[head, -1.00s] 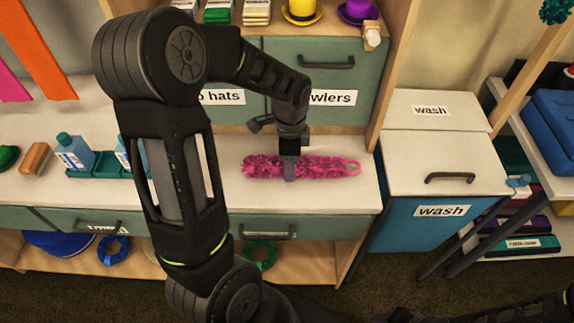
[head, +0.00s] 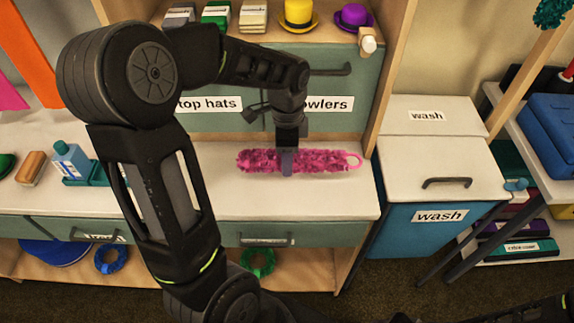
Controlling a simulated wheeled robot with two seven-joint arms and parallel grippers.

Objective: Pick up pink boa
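The pink boa (head: 325,161) is a fluffy magenta bar with a loop at its right end. It lies level, left to right, above the right part of the white counter. My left gripper (head: 287,162) points down at the middle of the boa and appears shut across it. The near finger shows in front of the pink fluff; the far finger is hidden. The boa appears slightly raised off the counter, though the gap is hard to see. My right gripper is out of view; only dark arm parts show at the bottom right.
Teal cabinet fronts labelled for hats (head: 330,85) stand behind the boa, under a shelf with a yellow hat (head: 298,14) and a purple hat (head: 352,16). A wooden upright and the wash bin (head: 420,230) are at right. A bottle (head: 72,160) stands at left.

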